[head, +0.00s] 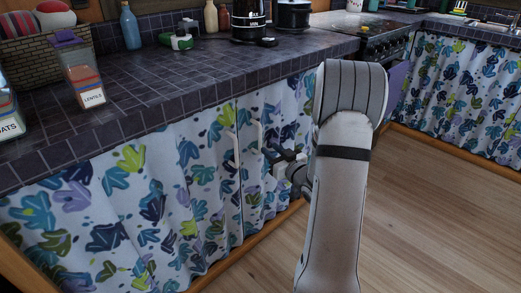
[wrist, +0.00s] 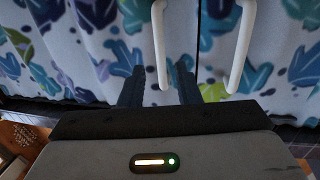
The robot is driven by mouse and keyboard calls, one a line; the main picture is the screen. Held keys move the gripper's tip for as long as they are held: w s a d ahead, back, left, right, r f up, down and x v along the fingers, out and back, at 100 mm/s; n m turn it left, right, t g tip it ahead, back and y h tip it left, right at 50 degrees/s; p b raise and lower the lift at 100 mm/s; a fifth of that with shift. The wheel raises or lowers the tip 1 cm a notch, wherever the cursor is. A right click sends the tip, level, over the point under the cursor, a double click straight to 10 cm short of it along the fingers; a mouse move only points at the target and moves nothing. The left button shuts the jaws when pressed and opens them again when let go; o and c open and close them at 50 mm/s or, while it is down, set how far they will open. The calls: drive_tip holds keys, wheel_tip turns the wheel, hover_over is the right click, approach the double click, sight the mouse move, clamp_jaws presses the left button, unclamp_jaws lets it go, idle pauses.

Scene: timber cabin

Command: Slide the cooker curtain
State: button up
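The curtain (head: 120,215) is white with blue, green and purple leaf shapes and hangs below the tiled counter, left of the cooker (head: 385,42). In the wrist view the leaf-patterned curtain (wrist: 95,40) has two upright white handles, a left one (wrist: 158,45) and a right one (wrist: 242,45), either side of a dark vertical gap. My gripper (head: 276,155) is close in front of the curtain. In the wrist view its fingers (wrist: 159,78) are apart, and the left handle's lower end shows between them. I cannot tell whether either finger touches it. My arm hides the curtain's right part in the head view.
The counter (head: 215,75) holds a lentils box (head: 86,90), a blue bottle (head: 130,27), a basket (head: 45,50) and a black pot (head: 292,14). Another patterned curtain (head: 455,95) hangs at the right. The wooden floor (head: 430,220) is clear.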

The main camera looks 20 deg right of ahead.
sight(261, 141)
drive_tip(key=w, duration=0.2)
drive_tip(key=w+b, duration=0.1)
drive_tip(key=w, duration=0.2)
drive_tip(key=w+a, duration=0.1)
drive_tip(key=w, duration=0.1)
drive_tip(key=shift+w, duration=0.25)
drive_tip(key=shift+c, duration=0.4)
clamp_jaws()
